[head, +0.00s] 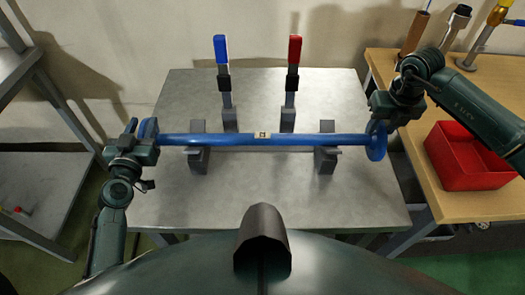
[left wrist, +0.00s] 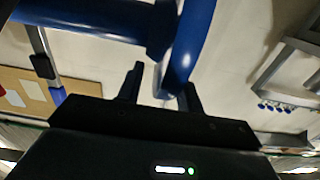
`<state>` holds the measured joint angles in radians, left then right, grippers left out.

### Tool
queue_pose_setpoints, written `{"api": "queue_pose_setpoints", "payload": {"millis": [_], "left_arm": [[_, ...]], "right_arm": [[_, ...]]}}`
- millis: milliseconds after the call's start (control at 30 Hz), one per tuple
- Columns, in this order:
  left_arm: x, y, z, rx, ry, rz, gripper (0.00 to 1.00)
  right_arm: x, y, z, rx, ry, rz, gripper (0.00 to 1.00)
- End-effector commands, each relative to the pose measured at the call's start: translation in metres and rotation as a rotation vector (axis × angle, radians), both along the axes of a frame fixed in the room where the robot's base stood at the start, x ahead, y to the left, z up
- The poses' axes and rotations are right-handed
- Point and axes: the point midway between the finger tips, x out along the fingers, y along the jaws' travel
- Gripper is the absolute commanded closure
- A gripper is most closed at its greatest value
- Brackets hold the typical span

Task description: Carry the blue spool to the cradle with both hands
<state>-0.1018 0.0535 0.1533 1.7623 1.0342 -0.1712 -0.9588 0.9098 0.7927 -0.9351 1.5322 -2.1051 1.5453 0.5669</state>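The blue spool (head: 225,139) is a long bar with a round flange at each end and a small label mid-bar. It lies level across the two grey posts of the cradle (head: 198,160); I cannot tell whether it touches them. My left gripper (head: 133,150) is at the left flange (head: 147,130). In the left wrist view, the flange rim (left wrist: 183,55) reaches between the spread fingers of my left gripper (left wrist: 160,90), with a gap beside the left finger. My right gripper (head: 383,112) is at the right flange (head: 377,142); its fingers are not clear.
A blue-handled lever (head: 221,50) and a red-handled lever (head: 294,50) stand behind the spool on the grey table (head: 265,200). A red bin (head: 465,165) sits on the wooden bench (head: 428,180) at right. The table's front is clear. A shelf (head: 40,185) stands at left.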

Motion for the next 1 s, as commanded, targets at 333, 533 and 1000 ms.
{"api": "queue_pose_setpoints", "payload": {"millis": [333,533,1000], "left_arm": [[-0.061,0.000,-0.001,0.004,0.005,-0.003,0.64],[-0.096,0.000,-0.001,0.004,0.004,-0.003,0.64],[-0.117,0.000,0.000,-0.001,0.000,-0.001,0.64]], "right_arm": [[0.000,0.000,0.000,0.000,0.000,0.000,0.64],[0.000,0.000,0.000,0.001,0.000,0.000,0.64],[-0.003,0.000,0.030,0.000,-0.006,0.001,0.64]]}}
